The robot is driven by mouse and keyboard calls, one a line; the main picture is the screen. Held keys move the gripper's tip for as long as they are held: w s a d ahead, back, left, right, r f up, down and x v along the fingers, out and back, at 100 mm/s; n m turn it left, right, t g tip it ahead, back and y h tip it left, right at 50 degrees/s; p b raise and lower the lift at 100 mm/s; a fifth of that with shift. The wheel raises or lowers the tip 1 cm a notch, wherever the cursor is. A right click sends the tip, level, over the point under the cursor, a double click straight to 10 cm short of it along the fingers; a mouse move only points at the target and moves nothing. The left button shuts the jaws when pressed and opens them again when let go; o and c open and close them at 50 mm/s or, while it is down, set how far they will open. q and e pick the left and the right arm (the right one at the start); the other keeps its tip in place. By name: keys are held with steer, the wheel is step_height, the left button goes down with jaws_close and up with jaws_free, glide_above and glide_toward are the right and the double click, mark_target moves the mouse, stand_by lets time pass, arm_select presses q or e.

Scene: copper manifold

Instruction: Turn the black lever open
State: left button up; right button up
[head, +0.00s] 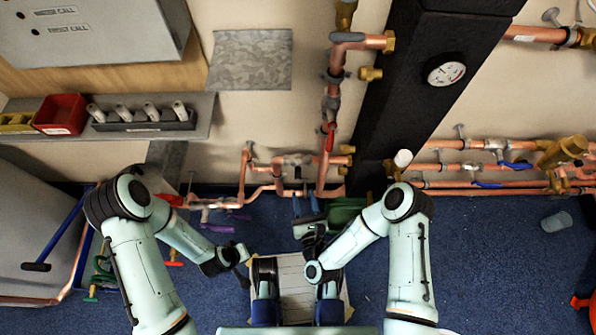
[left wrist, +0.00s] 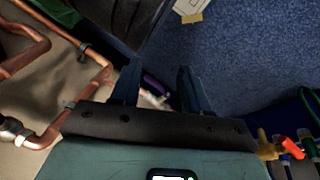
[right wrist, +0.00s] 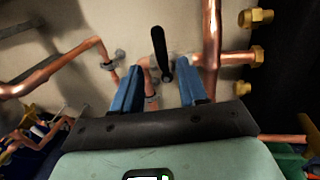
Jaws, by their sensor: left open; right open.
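The black lever (right wrist: 160,52) shows in the right wrist view as a dark handle that slants up and slightly left from a pipe fitting by the pale wall. My right gripper (right wrist: 158,82) is open, its two blue fingers pointing at the wall. In the picture the lever's lower end lies between the fingertips; I cannot tell how far apart they are in depth. In the head view my right gripper (head: 305,202) is in front of the copper pipes. My left gripper (head: 240,262) is open and low at the left; its fingers also show in the left wrist view (left wrist: 158,80).
A vertical copper pipe (right wrist: 211,45) with brass fittings (right wrist: 258,18) stands just right of the lever. A thick black column (head: 425,80) with a gauge (head: 446,73) is at the right. A purple handle (left wrist: 156,84) shows between my left fingers.

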mark_target(299, 175)
arm_select(q)
steer(key=shift+g, duration=0.7)
steer(key=s+f, duration=0.1)
steer(key=s+f+b, duration=0.1)
steer(key=s+f, duration=0.1)
steer(key=s, duration=0.1)
steer(key=shift+a+f+b, duration=0.25)
steer(key=shift+a+b, duration=0.05)
steer(key=shift+b, duration=0.05)
arm_select(e)
steer(key=w, duration=0.3)
steer(key=w+a, duration=0.1)
steer(key=w, duration=0.2)
steer(key=w+a, duration=0.1)
steer(key=w, duration=0.2)
steer(key=shift+w, duration=0.15)
steer(key=shift+d, duration=0.1)
jaws_close()
